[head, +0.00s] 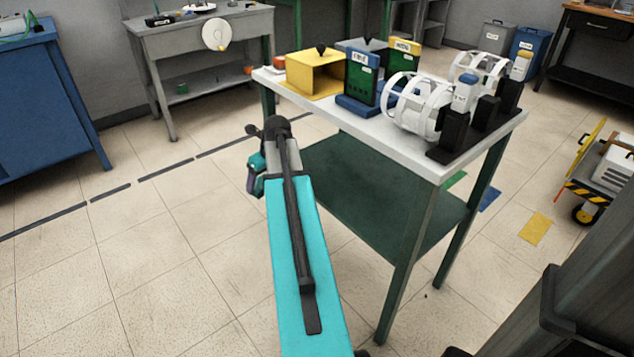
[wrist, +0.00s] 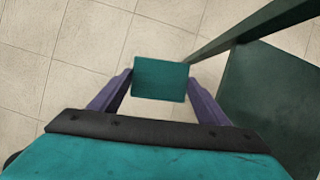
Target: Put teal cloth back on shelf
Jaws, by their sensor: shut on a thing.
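The teal cloth (wrist: 160,78) shows in the wrist view as a flat, folded rectangle between the two purple fingers of my gripper (wrist: 160,84). The fingers are shut on its left and right sides and hold it above the tiled floor. In the head view my gripper (head: 255,181) hangs at the end of my teal arm, left of the white-topped table. I cannot tell the cloth apart there. The dark green lower shelf (head: 380,195) of that table is to the right of my gripper. It also shows bare at the right of the wrist view (wrist: 275,105).
The white tabletop (head: 437,163) carries a yellow box (head: 315,72), blue and green units and white coil frames (head: 412,105). A green table leg (head: 405,270) stands at the near corner. Open floor (head: 150,250) lies to the left. A blue cabinet (head: 45,110) stands far left.

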